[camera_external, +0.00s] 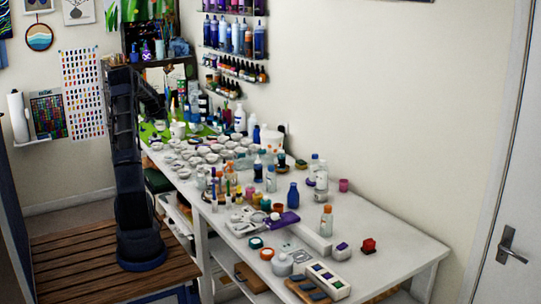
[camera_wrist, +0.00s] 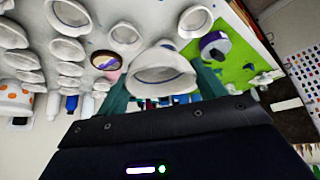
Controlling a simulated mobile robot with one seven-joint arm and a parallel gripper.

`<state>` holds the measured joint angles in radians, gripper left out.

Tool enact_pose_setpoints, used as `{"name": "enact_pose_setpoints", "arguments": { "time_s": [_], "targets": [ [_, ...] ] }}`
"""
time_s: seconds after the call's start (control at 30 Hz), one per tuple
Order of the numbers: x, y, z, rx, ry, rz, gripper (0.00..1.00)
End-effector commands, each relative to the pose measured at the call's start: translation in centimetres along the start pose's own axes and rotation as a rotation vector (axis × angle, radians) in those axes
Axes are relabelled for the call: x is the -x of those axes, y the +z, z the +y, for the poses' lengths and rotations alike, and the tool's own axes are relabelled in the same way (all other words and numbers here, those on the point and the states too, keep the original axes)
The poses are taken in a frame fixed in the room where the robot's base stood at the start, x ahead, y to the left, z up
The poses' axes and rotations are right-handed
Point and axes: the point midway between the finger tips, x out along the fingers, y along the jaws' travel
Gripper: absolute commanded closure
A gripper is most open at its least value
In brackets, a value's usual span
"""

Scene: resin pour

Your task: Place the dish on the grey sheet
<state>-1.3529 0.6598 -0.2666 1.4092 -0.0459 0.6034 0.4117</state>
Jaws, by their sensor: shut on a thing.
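A white shallow dish (camera_wrist: 163,75) is between the two teal fingers of my gripper (camera_wrist: 160,70) in the wrist view. My gripper is shut on it. The dish is seen tilted, with its rim facing the camera. Several similar white dishes (camera_external: 205,154) stand on the table in the external view and also show in the wrist view (camera_wrist: 66,50). In the external view my gripper is too small and too hidden behind my arm to make out. I cannot pick out a grey sheet for certain in either view.
A green mat (camera_wrist: 238,70) with a purple-and-white round item (camera_wrist: 214,45) lies beside the held dish. The white table (camera_external: 385,240) is crowded with bottles and cups along its middle. Its right front part is clearer. Bottles stand by the wall at the back.

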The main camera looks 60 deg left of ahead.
Motion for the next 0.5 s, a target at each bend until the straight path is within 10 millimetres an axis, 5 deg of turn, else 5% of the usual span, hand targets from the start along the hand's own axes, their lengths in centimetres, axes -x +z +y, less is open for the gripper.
{"name": "enact_pose_setpoints", "arguments": {
  "time_s": [0.5],
  "targets": [
    [-9.1,5.2,0.0,0.001,0.001,-0.001,0.55]
  ]
}}
